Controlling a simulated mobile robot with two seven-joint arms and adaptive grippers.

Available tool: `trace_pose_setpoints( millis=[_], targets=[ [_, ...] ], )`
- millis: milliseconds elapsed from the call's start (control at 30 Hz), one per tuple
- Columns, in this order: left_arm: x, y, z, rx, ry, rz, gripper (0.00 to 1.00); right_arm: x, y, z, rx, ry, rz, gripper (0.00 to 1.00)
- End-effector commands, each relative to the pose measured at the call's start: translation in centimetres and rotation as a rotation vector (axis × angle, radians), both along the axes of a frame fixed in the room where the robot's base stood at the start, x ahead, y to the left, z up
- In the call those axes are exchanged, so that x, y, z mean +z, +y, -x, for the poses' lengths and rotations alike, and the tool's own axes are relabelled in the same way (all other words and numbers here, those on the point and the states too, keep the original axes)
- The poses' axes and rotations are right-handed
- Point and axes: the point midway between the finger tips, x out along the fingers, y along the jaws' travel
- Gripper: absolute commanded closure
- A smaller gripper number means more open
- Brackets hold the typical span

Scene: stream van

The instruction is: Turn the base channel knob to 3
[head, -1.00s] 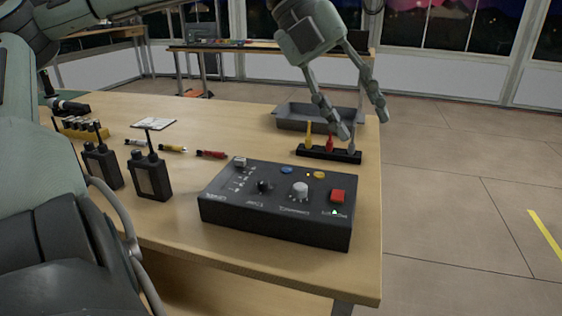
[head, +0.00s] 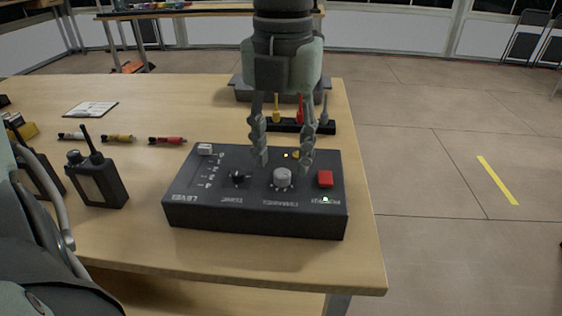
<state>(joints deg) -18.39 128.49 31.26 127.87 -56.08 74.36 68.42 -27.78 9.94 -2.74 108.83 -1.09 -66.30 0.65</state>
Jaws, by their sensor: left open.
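The base is a black box (head: 255,221) on the wooden table, with its controls on its sloped top. The channel knob (head: 283,178) is a light grey round knob right of the middle, with a printed label in front of it. Its pointer setting is too small to read. My left gripper (head: 283,162) comes down from above, open and empty. Its two fingers hang over the back part of the box, just behind the knob and to either side of it. I cannot tell that they touch anything. My right gripper is not in view.
On the box are a small black knob (head: 238,177), a red button (head: 325,179) and a white slider cap (head: 205,149). A black rack (head: 322,128) with coloured pieces and a grey tray stand behind. Radios (head: 97,184) stand left. The table's right edge is close.

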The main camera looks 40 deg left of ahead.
Motion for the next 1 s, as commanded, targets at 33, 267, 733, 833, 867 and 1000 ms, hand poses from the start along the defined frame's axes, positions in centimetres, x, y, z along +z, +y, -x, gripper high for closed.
trace_pose_setpoints(
  millis=[33,267,733,833,867,1000],
  targets=[
    [-0.8,0.0,0.0,0.001,0.004,0.001,0.57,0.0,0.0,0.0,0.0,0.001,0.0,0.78],
    [-2.4,0.0,0.0,0.001,-0.001,0.002,0.57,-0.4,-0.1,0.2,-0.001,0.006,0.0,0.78],
    [-2.5,0.0,0.0,0.002,-0.002,0.002,0.85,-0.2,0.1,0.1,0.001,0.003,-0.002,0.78],
    [-2.5,0.0,0.0,0.002,-0.002,0.002,0.97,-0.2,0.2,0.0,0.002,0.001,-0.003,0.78],
    [-2.5,0.0,0.0,0.001,-0.002,0.002,1.0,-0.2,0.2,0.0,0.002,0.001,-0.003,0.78],
    [-2.5,0.0,-0.1,0.0,-0.002,0.002,1.0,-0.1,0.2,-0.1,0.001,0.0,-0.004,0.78]
  ],
)
